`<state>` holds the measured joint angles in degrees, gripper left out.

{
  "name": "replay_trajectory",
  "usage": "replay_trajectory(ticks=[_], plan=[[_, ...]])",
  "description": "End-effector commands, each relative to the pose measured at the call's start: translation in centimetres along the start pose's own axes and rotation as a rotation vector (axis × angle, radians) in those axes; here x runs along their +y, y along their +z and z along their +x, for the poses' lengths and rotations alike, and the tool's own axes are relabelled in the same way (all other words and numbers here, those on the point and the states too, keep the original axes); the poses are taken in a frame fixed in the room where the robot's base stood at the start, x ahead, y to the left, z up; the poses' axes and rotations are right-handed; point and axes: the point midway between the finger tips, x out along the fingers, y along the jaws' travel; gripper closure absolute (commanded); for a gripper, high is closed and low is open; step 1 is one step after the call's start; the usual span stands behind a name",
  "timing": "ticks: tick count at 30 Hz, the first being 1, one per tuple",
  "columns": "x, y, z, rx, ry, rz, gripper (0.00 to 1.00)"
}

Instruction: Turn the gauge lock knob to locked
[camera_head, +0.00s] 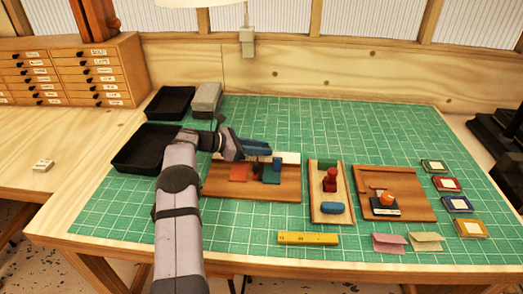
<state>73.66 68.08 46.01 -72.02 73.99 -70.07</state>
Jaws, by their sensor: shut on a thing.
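My gripper (258,150) reaches in from the left over the back part of the left wooden board (240,190). It is shut on a small dark thing, which seems to be the gauge lock knob. The fingers hide most of it, so I cannot tell its turn or any lock mark. An orange-red plate (239,173) lies on the board left of the fingertips. A dark teal block (271,176) stands just in front of and right of them. A white block (290,158) sits at the board's back right.
A middle board (318,214) holds a red knobbed piece (330,180). A right board (421,207) holds an orange-knobbed block (386,200). A yellow ruler (307,239) lies in front. Black trays (128,164) stand left. The green mat (120,232) is clear at front left.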

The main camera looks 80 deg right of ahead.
Motion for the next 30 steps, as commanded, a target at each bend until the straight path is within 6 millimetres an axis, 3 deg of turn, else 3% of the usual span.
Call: replay_trajectory(ticks=[24,25,27,30], plan=[[0.04,0.04,0.07,-0.002,-0.046,0.017,0.99],[0.04,0.04,0.07,-0.002,-0.046,0.017,0.75],[0.05,0.04,0.07,-0.002,-0.046,0.017,0.58],[0.06,0.04,0.06,-0.002,-0.045,0.017,0.58]])
